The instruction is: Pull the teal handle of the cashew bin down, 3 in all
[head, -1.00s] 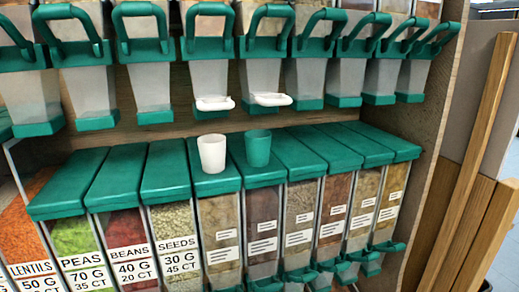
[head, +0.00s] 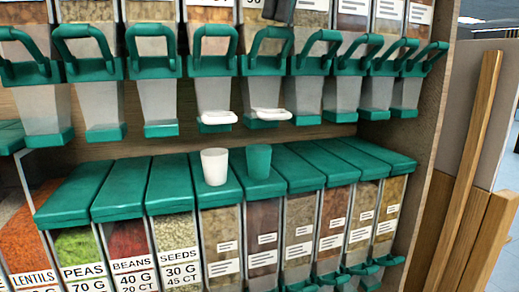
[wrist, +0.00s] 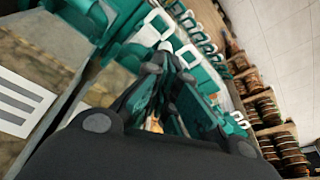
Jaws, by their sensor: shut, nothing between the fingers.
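The upper row holds clear bins with teal handles, including one handle (head: 213,40) and another (head: 267,45) above white spout pieces. No cashew label is readable, so I cannot tell which bin is the cashew one. These handles are all raised as loops above their teal bands. My gripper (head: 279,12) shows as a dark shape at the top edge of the head view, above the second handle; most of it is cut off. In the wrist view my gripper (wrist: 168,72) is shut and empty, close to teal and white dispenser parts.
A white cup (head: 214,166) and a teal cup (head: 258,161) stand on the lower bins' teal lids. White spout pieces (head: 217,118) (head: 272,114) jut out under two upper bins. A wooden side panel (head: 428,140) bounds the shelf at right. Labelled lower bins include seeds (head: 180,270).

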